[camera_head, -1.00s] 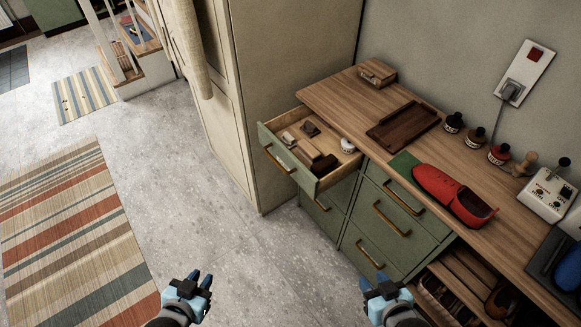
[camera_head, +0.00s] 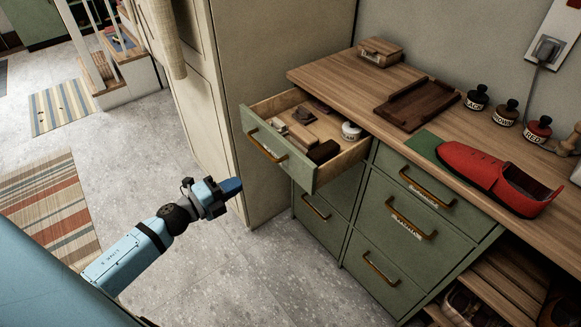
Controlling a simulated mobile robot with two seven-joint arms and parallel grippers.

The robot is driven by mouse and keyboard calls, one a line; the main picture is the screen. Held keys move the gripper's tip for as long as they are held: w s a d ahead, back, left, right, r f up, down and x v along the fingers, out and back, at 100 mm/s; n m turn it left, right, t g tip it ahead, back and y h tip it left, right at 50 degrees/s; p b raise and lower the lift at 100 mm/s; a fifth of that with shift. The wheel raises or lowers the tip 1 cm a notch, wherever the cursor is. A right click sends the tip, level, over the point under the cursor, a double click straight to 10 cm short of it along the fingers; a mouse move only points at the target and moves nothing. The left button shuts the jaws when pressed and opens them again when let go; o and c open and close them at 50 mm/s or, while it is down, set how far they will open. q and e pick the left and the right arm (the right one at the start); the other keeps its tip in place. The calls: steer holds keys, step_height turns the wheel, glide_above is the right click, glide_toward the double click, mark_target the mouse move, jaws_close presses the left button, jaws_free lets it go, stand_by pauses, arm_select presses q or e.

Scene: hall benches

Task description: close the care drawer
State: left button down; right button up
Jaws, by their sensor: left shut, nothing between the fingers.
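The care drawer (camera_head: 280,160) is the green top-left drawer of the cabinet. It is pulled out, with a brass handle (camera_head: 262,147) on its front. Brushes, blocks and a white round tin (camera_head: 351,131) lie inside it. My left gripper (camera_head: 238,187) is shut and empty. In the picture it is just left of and below the drawer front, with its fingers pointing right; there is a visible gap between them and the drawer front. My right gripper is out of view.
The wooden top holds a brown tray (camera_head: 417,104), a red shoe (camera_head: 495,178) on a green mat, several dark bottles and a small box (camera_head: 380,52). A tall cream cabinet (camera_head: 275,60) stands left of the drawer. The grey floor in front is clear.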

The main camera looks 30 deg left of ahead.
mark_target(279, 160)
arm_select(q)
steer(key=x, duration=1.3)
steer(key=shift+w, duration=0.1)
steer(key=shift+w+d+r, duration=0.1)
steer(key=shift+w+d, duration=0.05)
steer(key=shift+w, duration=0.35)
steer(key=b+x, duration=0.1)
steer(key=x, duration=1.9)
steer(key=shift+w+d, duration=0.1)
steer(key=shift+w, duration=0.1)
steer(key=shift+w+d, duration=0.1)
steer(key=shift+w, duration=0.3)
steer(key=shift+r, duration=0.2)
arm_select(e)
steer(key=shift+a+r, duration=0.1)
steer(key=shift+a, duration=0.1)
